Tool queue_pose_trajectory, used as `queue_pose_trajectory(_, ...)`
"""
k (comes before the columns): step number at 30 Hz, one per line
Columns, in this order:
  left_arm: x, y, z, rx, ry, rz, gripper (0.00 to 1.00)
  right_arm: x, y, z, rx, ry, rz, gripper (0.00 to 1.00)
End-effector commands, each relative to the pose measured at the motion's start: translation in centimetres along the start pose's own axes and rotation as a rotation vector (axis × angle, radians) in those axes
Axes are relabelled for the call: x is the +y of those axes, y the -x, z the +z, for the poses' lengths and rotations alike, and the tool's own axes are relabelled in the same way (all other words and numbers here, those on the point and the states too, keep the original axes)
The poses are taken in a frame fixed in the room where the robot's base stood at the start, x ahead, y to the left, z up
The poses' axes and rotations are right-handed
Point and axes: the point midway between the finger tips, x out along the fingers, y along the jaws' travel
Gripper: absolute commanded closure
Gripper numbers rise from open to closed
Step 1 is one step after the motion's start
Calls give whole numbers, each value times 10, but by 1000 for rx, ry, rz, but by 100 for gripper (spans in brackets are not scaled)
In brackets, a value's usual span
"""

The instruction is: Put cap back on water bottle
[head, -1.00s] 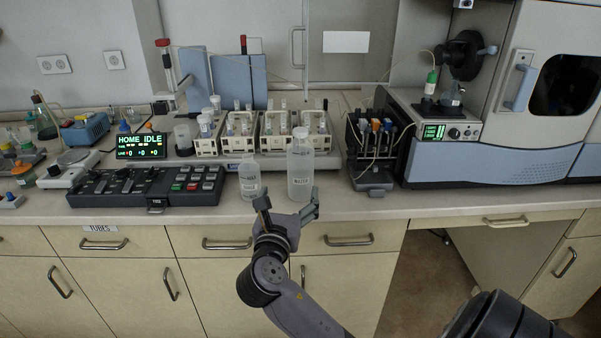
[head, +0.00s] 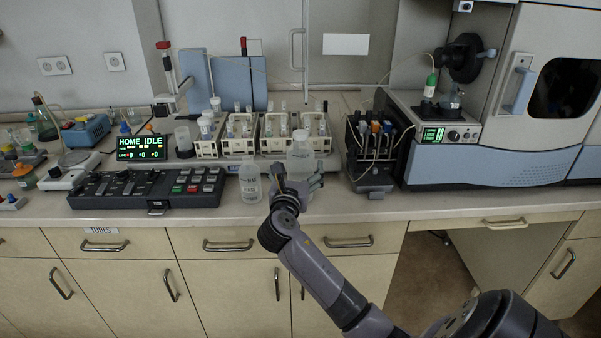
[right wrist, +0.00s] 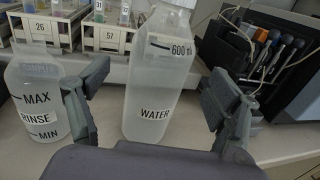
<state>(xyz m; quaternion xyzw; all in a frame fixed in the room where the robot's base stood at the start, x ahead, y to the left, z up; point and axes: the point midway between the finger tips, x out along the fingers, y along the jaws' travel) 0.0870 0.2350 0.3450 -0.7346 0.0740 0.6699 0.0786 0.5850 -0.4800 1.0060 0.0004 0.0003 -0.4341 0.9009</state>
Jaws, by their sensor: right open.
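The water bottle (head: 300,158) is a tall translucent bottle near the counter's front edge. In the right wrist view the bottle stands upright between the two spread fingers, with gaps on both sides. No separate cap can be made out. My left gripper is out of view.
A shorter RINSE bottle (head: 250,184) stands close to the left of the water bottle, next to my left-hand finger. Tube racks (head: 240,148) stand behind. A black keypad console (head: 150,188) is on the left. A dark pump unit (head: 372,178) stands on the right.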

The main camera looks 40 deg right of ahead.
Motion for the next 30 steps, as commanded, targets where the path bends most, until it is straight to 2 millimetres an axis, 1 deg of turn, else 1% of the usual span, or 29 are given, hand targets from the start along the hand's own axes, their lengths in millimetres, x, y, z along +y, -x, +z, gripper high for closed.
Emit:
queue_pose_trajectory(8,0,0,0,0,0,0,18,0,-1,0,0,0,0,16)
queue_pose_trajectory(10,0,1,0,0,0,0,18,0,-5,1,-1,1,-1,16)
queue_pose_trajectory(18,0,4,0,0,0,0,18,-1,-43,1,-1,1,-2,16)
queue_pose_trajectory(21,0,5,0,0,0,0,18,0,-51,1,-1,0,0,16)
queue_pose_trajectory(30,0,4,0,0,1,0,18,0,-52,0,0,0,0,16)
